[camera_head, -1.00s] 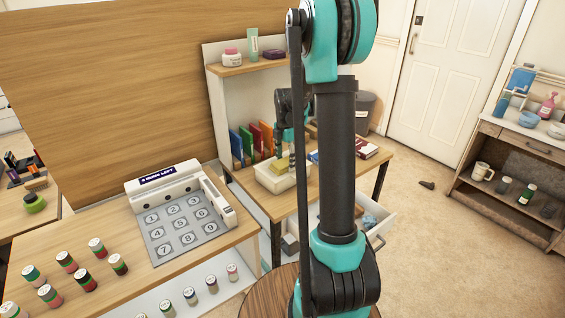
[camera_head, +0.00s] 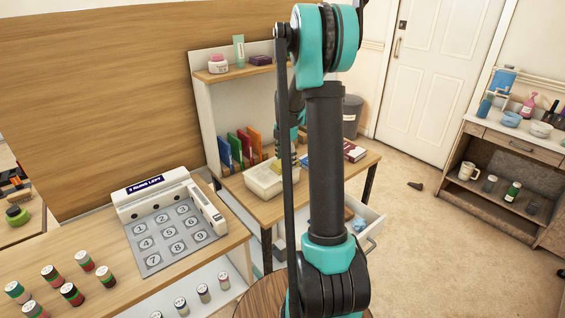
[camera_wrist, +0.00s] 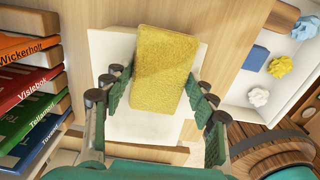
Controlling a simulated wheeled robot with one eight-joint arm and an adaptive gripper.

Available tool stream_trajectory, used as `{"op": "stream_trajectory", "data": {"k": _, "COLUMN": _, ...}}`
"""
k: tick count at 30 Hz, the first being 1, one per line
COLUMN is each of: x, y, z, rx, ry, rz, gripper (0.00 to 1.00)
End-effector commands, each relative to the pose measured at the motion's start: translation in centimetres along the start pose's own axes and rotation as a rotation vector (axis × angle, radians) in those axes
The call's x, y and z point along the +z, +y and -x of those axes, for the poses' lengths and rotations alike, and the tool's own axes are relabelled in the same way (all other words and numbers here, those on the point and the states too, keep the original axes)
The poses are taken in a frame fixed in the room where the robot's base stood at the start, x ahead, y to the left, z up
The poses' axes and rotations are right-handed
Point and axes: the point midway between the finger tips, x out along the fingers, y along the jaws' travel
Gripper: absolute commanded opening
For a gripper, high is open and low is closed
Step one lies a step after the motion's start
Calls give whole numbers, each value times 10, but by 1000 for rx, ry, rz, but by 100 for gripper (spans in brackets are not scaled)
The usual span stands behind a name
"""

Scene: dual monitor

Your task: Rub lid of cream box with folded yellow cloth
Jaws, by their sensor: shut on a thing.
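The cream box (camera_head: 262,182) stands on the desk behind my arm, and its pale lid (camera_wrist: 140,126) shows in the wrist view. The folded yellow cloth (camera_wrist: 162,72) is over the lid, reaching past the lid's top edge in that picture. My gripper (camera_wrist: 160,92) has a green finger on each side of the cloth and is shut on it. In the head view my arm hides most of the gripper and cloth. I cannot tell whether the cloth touches the lid.
Upright books (camera_wrist: 30,100) stand left of the box in the wrist view. An open drawer (camera_wrist: 235,95) with crumpled balls and a blue block lies to the right. A shelf (camera_head: 245,70) with a jar and tube rises behind the desk. A keypad panel (camera_head: 170,235) is at left.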

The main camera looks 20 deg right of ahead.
Motion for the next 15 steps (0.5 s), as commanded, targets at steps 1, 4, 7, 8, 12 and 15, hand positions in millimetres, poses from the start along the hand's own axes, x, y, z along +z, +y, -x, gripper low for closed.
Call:
{"op": "stream_trajectory", "data": {"k": 1, "x": 1, "y": 0, "z": 0, "rx": 0, "ry": 0, "rz": -1, "gripper": 21}}
{"op": "stream_trajectory", "data": {"k": 4, "x": 6, "y": 1, "z": 0, "rx": 0, "ry": 0, "rz": -2, "gripper": 21}}
{"op": "stream_trajectory", "data": {"k": 7, "x": 13, "y": 1, "z": 1, "rx": 0, "ry": 1, "rz": -2, "gripper": 21}}
{"op": "stream_trajectory", "data": {"k": 8, "x": 16, "y": 2, "z": 1, "rx": 0, "ry": 1, "rz": -2, "gripper": 21}}
{"op": "stream_trajectory", "data": {"k": 12, "x": 27, "y": 2, "z": 2, "rx": 0, "ry": 1, "rz": -1, "gripper": 21}}
{"op": "stream_trajectory", "data": {"k": 15, "x": 33, "y": 3, "z": 2, "rx": 0, "ry": 1, "rz": -2, "gripper": 21}}
